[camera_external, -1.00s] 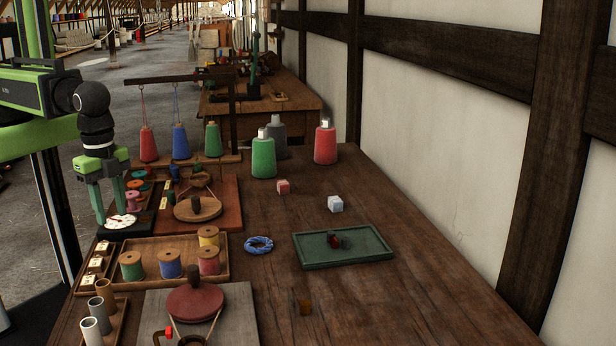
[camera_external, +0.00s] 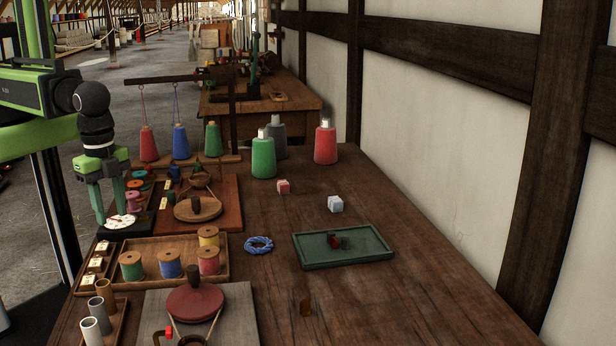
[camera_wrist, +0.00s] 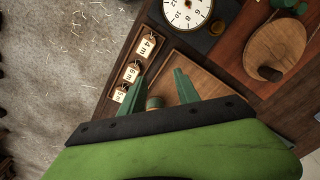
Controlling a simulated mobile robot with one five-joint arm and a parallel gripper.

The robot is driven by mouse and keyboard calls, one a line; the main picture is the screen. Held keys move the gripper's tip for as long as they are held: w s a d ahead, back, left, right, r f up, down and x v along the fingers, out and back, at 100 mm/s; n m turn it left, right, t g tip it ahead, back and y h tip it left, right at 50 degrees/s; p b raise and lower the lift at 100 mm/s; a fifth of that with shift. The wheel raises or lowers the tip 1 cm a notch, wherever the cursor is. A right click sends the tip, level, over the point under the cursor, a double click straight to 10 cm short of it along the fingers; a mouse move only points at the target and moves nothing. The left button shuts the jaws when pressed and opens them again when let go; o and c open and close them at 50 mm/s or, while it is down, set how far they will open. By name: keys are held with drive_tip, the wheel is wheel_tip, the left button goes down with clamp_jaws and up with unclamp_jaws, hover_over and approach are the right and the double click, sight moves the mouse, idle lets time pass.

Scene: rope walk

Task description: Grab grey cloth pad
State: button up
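I cannot pick out a grey cloth pad for certain in either view. My gripper (camera_external: 111,205) hangs at the left edge of the bench in the external view, fingers down, beside a white dial (camera_external: 120,222). Its two green fingers are apart in the wrist view (camera_wrist: 157,92), with nothing held between them. A green-topped spool (camera_wrist: 154,103) shows behind the gap, partly hidden by my gripper's body. The dial (camera_wrist: 187,12) sits on a dark square base (camera_wrist: 226,14), whose material I cannot tell.
A wooden spool tray (camera_external: 165,245) lies in front of the gripper. Green, grey and red cones (camera_external: 325,142) stand at the back. The bench's right side is mostly clear.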

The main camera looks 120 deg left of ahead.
idle(0.3)
drive_tip(key=o, duration=0.6)
